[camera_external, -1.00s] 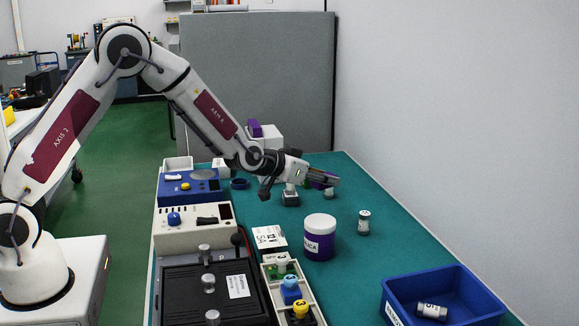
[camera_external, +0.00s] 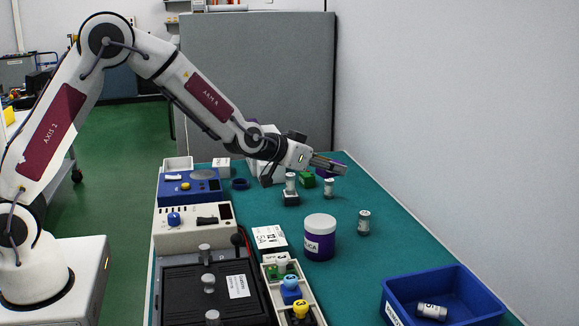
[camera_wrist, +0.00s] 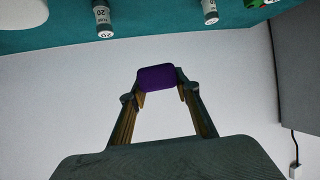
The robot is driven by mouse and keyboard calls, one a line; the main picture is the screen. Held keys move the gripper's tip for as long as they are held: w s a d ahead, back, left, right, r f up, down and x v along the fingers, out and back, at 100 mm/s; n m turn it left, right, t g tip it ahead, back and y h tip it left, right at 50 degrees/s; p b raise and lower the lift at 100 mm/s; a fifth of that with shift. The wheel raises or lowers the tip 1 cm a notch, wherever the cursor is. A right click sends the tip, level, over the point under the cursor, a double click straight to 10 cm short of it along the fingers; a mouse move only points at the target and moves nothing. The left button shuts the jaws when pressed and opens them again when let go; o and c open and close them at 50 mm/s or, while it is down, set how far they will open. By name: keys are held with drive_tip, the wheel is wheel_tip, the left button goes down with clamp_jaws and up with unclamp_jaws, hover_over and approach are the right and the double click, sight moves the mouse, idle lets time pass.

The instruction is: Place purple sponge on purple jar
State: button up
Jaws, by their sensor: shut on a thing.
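The purple sponge (camera_wrist: 158,78) is between the fingertips of my gripper (camera_wrist: 160,88) in the wrist view, with the fingers shut on it. In the external view, my gripper (camera_external: 328,164) is over the back part of the table, and a bit of purple shows at its fingers. The purple jar (camera_external: 320,246) stands upright on the green table with a white lid and a white label. It is nearer the camera than my gripper, and the sponge is apart from it. The jar's purple body does not show in the wrist view.
Small labelled cylinders (camera_external: 364,222) stand right of the jar and below my gripper. A white box (camera_external: 270,240) lies left of the jar, beside a strip with coloured knobs (camera_external: 291,290). A blue bin (camera_external: 440,285) holds one cylinder at front right. A wall borders the table's right.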

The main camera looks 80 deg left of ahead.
drive_tip(key=s+d+r+m+h, duration=0.1)
drive_tip(key=s+d+r+h, duration=0.1)
drive_tip(key=d, duration=0.4)
drive_tip(key=s+d+r+m+h, duration=0.2)
drive_tip(key=s+d+r, duration=0.1)
drive_tip(key=d, duration=0.3)
drive_tip(key=shift+s+d+m+t, duration=0.3)
drive_tip(key=shift+s+d, duration=0.05)
drive_tip(key=shift+s, duration=0.45)
drive_tip(key=shift+f, duration=0.1)
hover_over(320, 220)
drive_tip(key=shift+f, duration=3.05)
drive_tip(key=shift+f, duration=0.15)
drive_tip(key=shift+f, duration=1.75)
drive_tip(key=shift+f, duration=0.15)
